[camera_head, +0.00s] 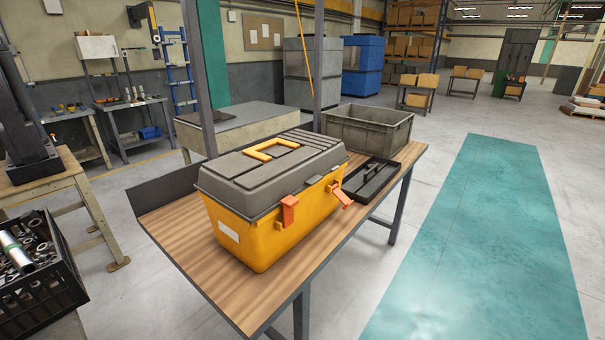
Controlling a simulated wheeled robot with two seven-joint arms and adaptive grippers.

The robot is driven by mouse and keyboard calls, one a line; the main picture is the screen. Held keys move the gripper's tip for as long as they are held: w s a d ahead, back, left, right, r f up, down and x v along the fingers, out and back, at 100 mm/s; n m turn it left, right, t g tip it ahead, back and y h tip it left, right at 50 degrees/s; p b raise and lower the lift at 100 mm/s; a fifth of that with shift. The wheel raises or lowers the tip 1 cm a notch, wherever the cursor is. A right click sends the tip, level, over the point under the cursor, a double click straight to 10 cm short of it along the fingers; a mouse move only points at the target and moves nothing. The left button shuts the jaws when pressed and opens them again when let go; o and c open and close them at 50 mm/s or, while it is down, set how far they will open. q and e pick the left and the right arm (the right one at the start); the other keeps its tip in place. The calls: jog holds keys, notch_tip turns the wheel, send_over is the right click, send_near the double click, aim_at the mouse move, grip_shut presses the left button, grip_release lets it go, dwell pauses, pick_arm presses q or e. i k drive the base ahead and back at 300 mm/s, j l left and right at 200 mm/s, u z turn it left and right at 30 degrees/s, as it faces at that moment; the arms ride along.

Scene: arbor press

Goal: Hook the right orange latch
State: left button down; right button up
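A toolbox with a yellow body (262,240) and a dark grey lid (262,185) stands on the wooden workbench (190,240). The lid is down on the body, and its yellow handle (271,149) lies on top. The right orange latch (342,196) hangs from the lid's front edge and sticks out at a slant, its lower end apart from the body. The left orange latch (289,210) hangs more upright close to the front face; whether it is hooked is too small to tell. Neither of my grippers is in view.
A black tray (371,181) lies on the bench right of the toolbox, with a grey crate (368,128) behind it. A black crate of metal parts (40,290) is at lower left. The floor right of the bench (475,240) is clear.

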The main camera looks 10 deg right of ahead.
aim_at(338, 194)
jog(key=l+u, duration=0.35)
jog(key=l, duration=0.6)
jog(key=l+u, duration=0.3)
jog(key=l, duration=0.65)
